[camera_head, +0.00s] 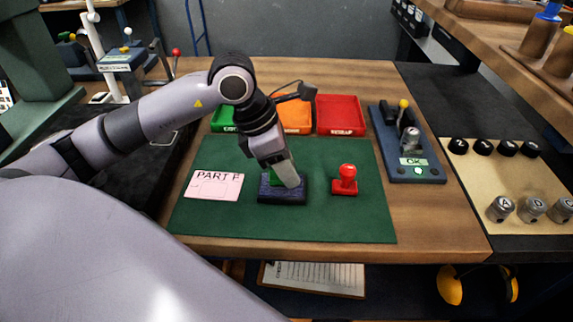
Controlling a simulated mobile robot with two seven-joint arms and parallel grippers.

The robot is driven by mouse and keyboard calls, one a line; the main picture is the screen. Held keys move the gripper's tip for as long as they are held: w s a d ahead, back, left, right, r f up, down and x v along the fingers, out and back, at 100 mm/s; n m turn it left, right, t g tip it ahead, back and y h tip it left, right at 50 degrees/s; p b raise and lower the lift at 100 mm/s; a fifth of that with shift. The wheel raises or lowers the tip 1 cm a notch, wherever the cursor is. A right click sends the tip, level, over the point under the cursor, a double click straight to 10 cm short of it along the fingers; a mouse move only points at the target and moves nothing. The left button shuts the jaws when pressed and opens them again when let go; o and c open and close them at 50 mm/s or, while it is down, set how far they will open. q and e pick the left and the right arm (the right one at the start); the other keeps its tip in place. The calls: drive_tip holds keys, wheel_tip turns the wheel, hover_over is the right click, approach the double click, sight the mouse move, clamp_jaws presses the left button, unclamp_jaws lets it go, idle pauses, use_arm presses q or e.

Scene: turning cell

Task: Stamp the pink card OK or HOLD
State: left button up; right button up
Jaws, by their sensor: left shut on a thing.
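The pink card (215,186) lies flat on the green mat (335,222), left of centre, with "PART P" printed at its top and an empty outlined box below. My left gripper (287,180) points down over the dark ink pad (283,194), right of the card. It is shut on a green stamp (273,180), which is mostly hidden behind the fingers. The stamp is at the pad; I cannot tell whether it touches the ink. A red stamp (346,180) stands upright on the mat to the right of the pad. My right gripper is not in view.
Green (224,119), orange (296,117) and red (341,115) trays stand at the back of the table. A gauge fixture with an "OK" display (413,162) stands at the right. The mat's front strip is clear.

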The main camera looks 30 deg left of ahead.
use_arm(q)
drive_tip(key=shift+s+f+b, duration=0.1)
drive_tip(key=shift+f+b, duration=0.6)
idle(1.6)
drive_tip(key=shift+r, duration=0.15)
drive_tip(key=shift+r+p, duration=1.6)
drive_tip(key=shift+r, duration=0.8)
drive_tip(key=shift+r+p, duration=0.5)
drive_tip(key=shift+r, duration=0.65)
